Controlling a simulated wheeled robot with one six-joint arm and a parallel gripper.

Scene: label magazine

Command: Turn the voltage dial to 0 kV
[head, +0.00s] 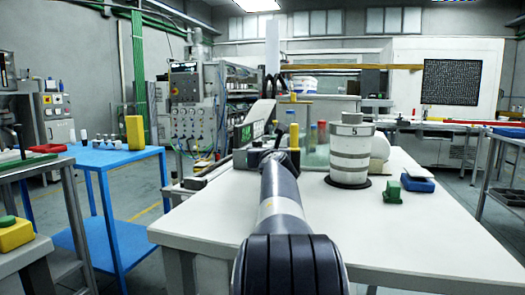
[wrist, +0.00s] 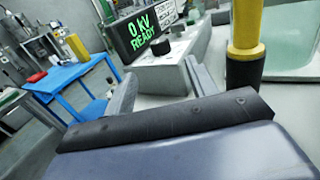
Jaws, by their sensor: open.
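A black display (wrist: 140,34) with green text reading "0 kV READY" stands at the top of the wrist view. It also shows in the head view (head: 250,131), left of my arm. A short black round knob (wrist: 161,47), which looks like the voltage dial, sits on a pale grey housing (wrist: 160,75) just below the display. Its pointer mark is too small to read. My gripper (wrist: 161,68) is open, one finger on each side of the view of the housing. The knob lies beyond the fingertips, and I cannot tell any contact. In the head view my arm hides most of the gripper.
A yellow post with a black base (wrist: 246,50) stands close right of my gripper. A blue table (head: 110,157) stands left.

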